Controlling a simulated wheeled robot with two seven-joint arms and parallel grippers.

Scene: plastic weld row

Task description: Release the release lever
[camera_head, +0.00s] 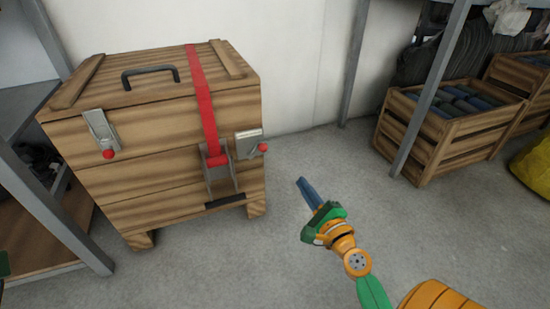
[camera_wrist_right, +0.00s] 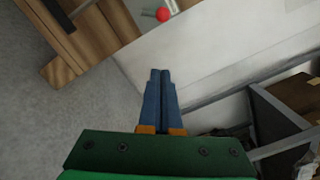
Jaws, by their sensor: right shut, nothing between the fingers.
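A wooden crate (camera_head: 165,165) with a closed lid stands at the left in the head view. A red strap (camera_head: 203,95) runs over its lid and down to a grey metal ratchet buckle (camera_head: 218,165) on the front. A latch with a red knob (camera_head: 108,153) is at the front left, and another latch (camera_head: 248,143) with a red knob is at the right corner. I cannot tell which part is the release lever. My right gripper (camera_head: 303,184) is shut and empty, to the right of the crate and apart from it. Its blue fingers (camera_wrist_right: 160,90) touch in the wrist view.
Wooden boxes of rolled dark items (camera_head: 445,125) stand under a grey metal rack (camera_head: 428,90) at the right. A yellow bag (camera_head: 533,170) lies at the right edge. A metal shelf (camera_head: 50,205) is close to the crate's left side. The floor between is clear.

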